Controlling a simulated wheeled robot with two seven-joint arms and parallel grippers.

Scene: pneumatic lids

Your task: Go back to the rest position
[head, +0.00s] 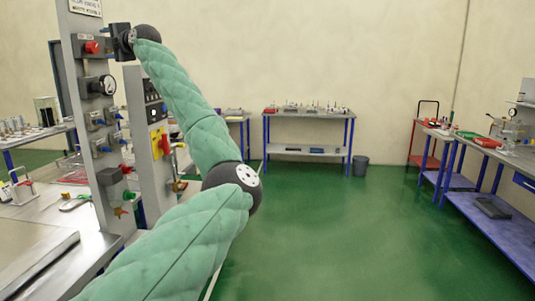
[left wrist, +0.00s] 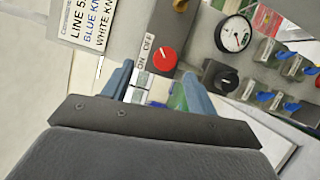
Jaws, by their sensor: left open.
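My left gripper (head: 122,42) is at the top of the grey panel column (head: 92,150), its arm reaching in from below. In the left wrist view my left gripper (left wrist: 156,82) is open, with blue fingers apart and nothing held between them. A red knob (left wrist: 164,59) with ON and OFF marks lies just beyond the fingertips, visibly clear of them. The same red knob shows in the head view (head: 91,47). My right gripper is not in view.
The panel carries a round gauge (head: 108,85), a black knob (left wrist: 219,77) and several blue-handled valves close by. A second panel with a red-and-yellow switch (head: 160,143) stands behind my forearm. Benches line the back and right. The green floor (head: 330,230) is clear.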

